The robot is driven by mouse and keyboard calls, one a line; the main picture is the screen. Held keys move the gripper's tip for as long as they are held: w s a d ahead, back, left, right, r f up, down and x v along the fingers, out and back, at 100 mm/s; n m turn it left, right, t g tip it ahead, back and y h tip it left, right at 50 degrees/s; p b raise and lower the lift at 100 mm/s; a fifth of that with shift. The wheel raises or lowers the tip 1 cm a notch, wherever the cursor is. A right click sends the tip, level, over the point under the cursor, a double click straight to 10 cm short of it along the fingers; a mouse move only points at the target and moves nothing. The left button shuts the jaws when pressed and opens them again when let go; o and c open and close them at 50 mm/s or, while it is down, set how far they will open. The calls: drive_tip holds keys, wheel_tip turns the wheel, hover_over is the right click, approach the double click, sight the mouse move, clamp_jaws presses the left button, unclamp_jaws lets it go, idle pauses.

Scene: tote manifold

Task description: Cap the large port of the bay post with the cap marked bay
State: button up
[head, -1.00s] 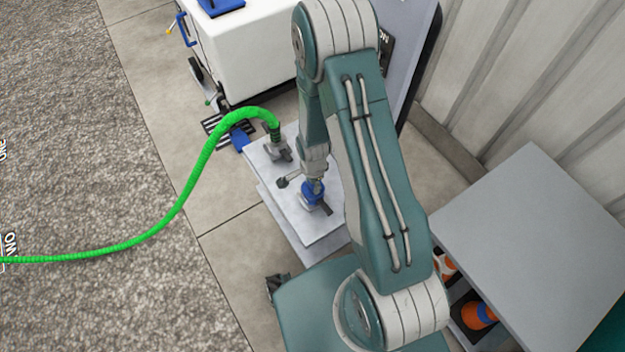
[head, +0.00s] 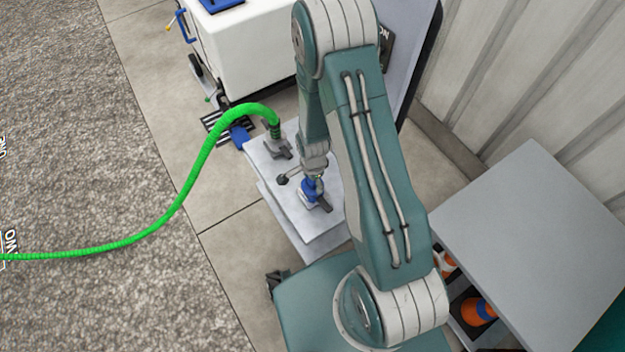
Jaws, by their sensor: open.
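A blue cap (head: 308,189) is at a fitting on the near part of the pale post top (head: 292,212). Its marking cannot be read, and I cannot tell whether it is fully seated on the port. My gripper (head: 315,180) points down right at the blue cap; it is open, with its fingers small and partly hidden by the arm. A grey fitting (head: 278,148) at the far end of the post top has a green hose (head: 196,165) joined to it. A small dark knob (head: 282,180) stands between the two fittings.
A white tote (head: 243,45) on a wheeled frame stands behind the post. A grey cabinet (head: 530,225) on the right holds orange-and-blue items (head: 478,310) on a lower shelf. A ribbed wall (head: 540,90) closes the right side.

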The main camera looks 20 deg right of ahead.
wheel_tip(320, 180, up, 12)
drive_tip(key=shift+f, duration=0.2)
drive_tip(key=shift+c, duration=0.2)
